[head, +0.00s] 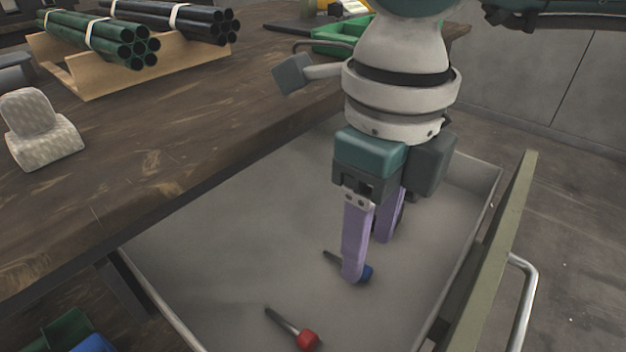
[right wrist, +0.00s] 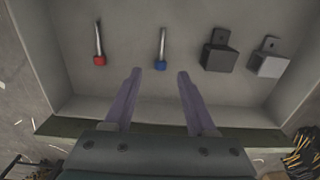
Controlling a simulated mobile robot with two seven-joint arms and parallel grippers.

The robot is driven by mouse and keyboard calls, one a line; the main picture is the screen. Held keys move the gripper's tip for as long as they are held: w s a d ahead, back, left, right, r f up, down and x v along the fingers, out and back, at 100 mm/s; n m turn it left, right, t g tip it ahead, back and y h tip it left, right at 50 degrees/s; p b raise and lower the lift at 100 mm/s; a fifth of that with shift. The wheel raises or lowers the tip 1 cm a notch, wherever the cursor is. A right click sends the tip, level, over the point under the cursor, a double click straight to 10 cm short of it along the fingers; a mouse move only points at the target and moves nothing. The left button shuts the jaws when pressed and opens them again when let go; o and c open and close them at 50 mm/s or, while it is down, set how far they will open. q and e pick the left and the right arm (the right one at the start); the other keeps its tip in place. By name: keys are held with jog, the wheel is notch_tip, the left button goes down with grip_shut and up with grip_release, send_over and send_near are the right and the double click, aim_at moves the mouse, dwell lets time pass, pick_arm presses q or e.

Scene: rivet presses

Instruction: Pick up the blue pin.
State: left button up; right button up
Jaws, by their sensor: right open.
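The blue pin (head: 367,273) lies in the open drawer (head: 230,235), its grey shaft pointing up and left in the head view. One finger hides part of it there. In the right wrist view the blue pin (right wrist: 161,58) lies just beyond the fingertips, between their lines, with its blue head nearest. My right gripper (head: 368,261) points down into the drawer with its purple fingers apart. In the right wrist view the right gripper (right wrist: 159,73) has nothing between its fingers. My left gripper is not in view.
A red-headed pin (head: 307,340) lies beside the blue one. A dark bracket (right wrist: 219,52) and a grey bracket (right wrist: 268,61) lie on the drawer's other side. The drawer walls surround the fingers. The wooden bench (head: 205,135) bears green tubes (head: 100,38).

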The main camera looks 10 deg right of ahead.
aim_at(365, 268)
notch_tip(365, 268, down, 4)
jog(key=shift+r+b, duration=0.2)
jog(key=shift+b, duration=0.3)
jog(key=shift+r, duration=0.1)
grip_shut()
